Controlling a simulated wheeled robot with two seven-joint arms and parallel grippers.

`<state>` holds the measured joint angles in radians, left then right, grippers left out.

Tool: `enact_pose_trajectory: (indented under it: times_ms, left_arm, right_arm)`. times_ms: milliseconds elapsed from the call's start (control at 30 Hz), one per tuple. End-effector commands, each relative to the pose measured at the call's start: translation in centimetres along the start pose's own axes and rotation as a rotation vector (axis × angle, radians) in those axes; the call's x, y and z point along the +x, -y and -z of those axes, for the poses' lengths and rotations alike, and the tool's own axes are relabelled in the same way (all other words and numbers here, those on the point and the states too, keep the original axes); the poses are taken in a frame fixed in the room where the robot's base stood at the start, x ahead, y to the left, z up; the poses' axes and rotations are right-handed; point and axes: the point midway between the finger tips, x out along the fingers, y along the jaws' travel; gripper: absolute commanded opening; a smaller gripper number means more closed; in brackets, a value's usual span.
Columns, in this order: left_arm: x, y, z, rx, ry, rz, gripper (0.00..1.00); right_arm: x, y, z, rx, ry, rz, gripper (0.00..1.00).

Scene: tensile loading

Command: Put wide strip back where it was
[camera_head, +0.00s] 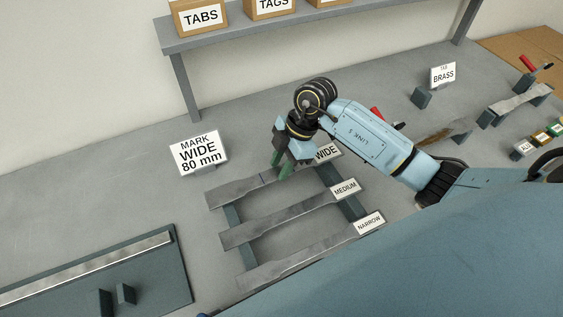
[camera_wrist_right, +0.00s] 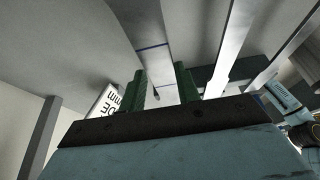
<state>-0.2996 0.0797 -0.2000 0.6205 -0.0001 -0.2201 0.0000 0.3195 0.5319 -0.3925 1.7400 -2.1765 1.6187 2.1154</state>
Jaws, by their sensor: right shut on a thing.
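The wide strip (camera_head: 235,189) is a grey metal bar with broad ends and blue marks. It lies along the top row of the dark rack (camera_head: 232,217), by the WIDE label (camera_head: 327,151); I cannot tell if it touches the rails. My right gripper (camera_head: 283,170) is over the strip's middle, its green fingers shut on it. In the right wrist view the strip (camera_wrist_right: 150,38) runs between the fingertips (camera_wrist_right: 161,80). The gripper partly hides the strip's right half. My left gripper is not in view.
The medium strip (camera_head: 270,221) and narrow strip (camera_head: 290,264) lie in the rows below. A sign (camera_head: 199,153) reads MARK WIDE 80 mm. A shelf (camera_head: 240,33) with labelled boxes stands behind. A dark board (camera_head: 160,277) is at lower left, and a BRASS sign (camera_head: 442,75) at upper right.

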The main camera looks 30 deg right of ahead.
Motion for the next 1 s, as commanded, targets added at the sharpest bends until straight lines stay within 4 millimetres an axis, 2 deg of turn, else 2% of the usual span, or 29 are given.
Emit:
enact_pose_trajectory:
  times_ms: [567,600,700,733,1000]
  left_arm:
    - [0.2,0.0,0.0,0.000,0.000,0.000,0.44]
    - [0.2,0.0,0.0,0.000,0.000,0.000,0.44]
    - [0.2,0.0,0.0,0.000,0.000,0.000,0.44]
    - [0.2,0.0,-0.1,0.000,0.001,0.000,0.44]
    - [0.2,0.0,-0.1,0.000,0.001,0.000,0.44]
  right_arm:
    - [0.9,-0.1,-0.4,-0.002,-0.002,-0.003,0.00]
    - [1.1,0.0,-0.5,0.000,0.000,0.000,0.38]
    - [1.1,0.0,-0.5,0.000,0.000,0.000,0.51]
    - [1.1,0.0,-0.5,0.000,0.000,0.000,0.54]
    - [1.0,0.0,-0.4,0.000,0.000,0.000,0.54]
